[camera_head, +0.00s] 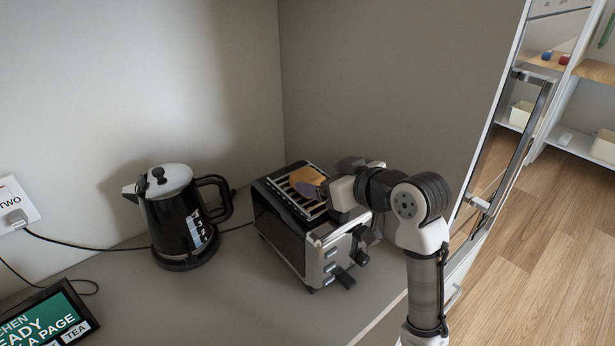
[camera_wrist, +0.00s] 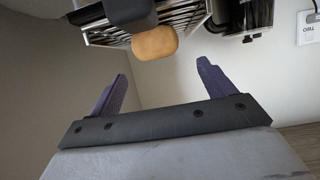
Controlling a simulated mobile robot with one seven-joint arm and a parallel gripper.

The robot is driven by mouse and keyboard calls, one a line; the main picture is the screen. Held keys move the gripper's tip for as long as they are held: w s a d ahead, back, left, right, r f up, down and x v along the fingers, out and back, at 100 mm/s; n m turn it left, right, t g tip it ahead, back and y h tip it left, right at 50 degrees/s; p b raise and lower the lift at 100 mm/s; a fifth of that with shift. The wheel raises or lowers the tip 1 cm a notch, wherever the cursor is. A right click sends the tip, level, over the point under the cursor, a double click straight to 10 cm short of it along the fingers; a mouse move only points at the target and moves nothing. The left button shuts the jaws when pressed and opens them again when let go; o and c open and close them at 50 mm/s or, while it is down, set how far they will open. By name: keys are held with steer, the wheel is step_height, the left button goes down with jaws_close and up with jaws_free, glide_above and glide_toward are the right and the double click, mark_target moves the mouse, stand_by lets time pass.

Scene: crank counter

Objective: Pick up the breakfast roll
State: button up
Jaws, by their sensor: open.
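The breakfast roll (camera_head: 309,176) is golden brown and lies on the slotted top of the black and silver toaster (camera_head: 279,237). My gripper (camera_head: 312,189) is at the toaster's top, close beside the roll and partly covering it. In the wrist view the roll (camera_wrist: 154,43) shows beyond the tips of my purple fingers, roughly in line with the gap between them. My gripper (camera_wrist: 162,70) is open with nothing between its fingers. I cannot tell whether a finger touches the roll.
A black kettle (camera_head: 177,222) with a white lid stands left of the toaster. A tablet (camera_head: 48,318) lies at the front left, with cables along the wall. The grey counter (camera_head: 225,300) is bare in front. A cabinet door with a long handle (camera_head: 515,145) is at right.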

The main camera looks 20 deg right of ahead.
mark_target(309, 175)
steer(key=p+x, duration=0.2)
steer(key=x, duration=0.3)
steer(key=shift+w+a+f+p, duration=0.1)
steer(key=shift+w+f+p, duration=0.05)
steer(key=shift+w+p, duration=0.15)
steer(key=shift+w+a+f, duration=0.1)
steer(key=shift+w+f, duration=0.2)
steer(key=shift+w, duration=0.05)
steer(key=c, duration=0.9)
